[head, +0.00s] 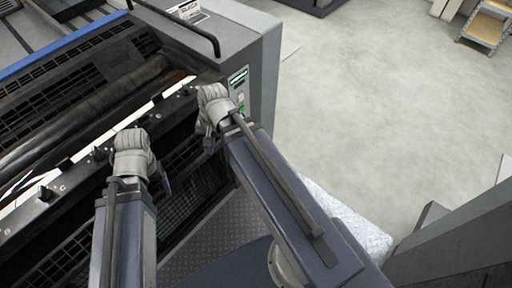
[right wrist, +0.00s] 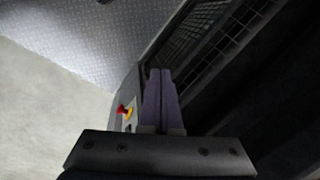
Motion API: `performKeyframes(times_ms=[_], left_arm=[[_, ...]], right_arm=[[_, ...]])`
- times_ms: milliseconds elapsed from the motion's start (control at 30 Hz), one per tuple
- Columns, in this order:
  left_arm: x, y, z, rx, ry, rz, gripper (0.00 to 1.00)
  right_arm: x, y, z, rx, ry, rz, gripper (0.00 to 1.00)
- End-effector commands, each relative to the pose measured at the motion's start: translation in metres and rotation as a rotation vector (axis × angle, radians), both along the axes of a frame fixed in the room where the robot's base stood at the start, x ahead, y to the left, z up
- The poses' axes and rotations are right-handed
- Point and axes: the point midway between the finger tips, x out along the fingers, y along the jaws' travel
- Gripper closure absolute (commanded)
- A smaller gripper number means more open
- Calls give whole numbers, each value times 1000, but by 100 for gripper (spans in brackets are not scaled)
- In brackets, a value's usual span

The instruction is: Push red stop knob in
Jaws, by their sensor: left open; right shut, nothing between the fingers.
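The red stop knob (right wrist: 121,109) shows in the right wrist view, small, on a yellow base at the edge of a light panel strip. My right gripper (right wrist: 160,72) is shut and empty; its two purple-grey fingers lie together, to the right of the knob in the picture and apart from it. In the head view my right gripper (head: 209,146) is beside the machine's corner, mostly hidden by its own wrist. The knob is hidden in the head view. My left gripper (head: 165,184) is open and empty in front of the machine's grilles.
The grey machine (head: 258,60) has a control panel (head: 239,88) with a green button on its corner, close to my right wrist. A black handrail (head: 190,24) runs along its top. Tread plate (head: 215,235) lies below. Open floor (head: 385,110) spreads to the right.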

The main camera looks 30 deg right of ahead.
Motion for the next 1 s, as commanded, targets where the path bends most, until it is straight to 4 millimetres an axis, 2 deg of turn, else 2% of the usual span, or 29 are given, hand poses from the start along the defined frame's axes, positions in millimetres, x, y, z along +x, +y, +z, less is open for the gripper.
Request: performKeyframes(times_ms=[33, 300, 467, 700, 1000], left_arm=[[0, 0, -27, 0, 0, 0, 25], [0, 0, -96, 2, -1, 0, 25], [0, 0, -137, 2, -1, -1, 25], [0, 1, -198, 3, -1, -1, 25], [0, 1, -261, 5, -2, -1, 25]], right_arm=[[5, -12, -26, 27, -4, -92, 100], [27, -70, -86, 198, -10, -596, 100], [36, -109, -119, 313, -7, -891, 100], [43, -174, -167, 507, 4, -1324, 100], [37, -252, -211, 762, 28, -1779, 100]])
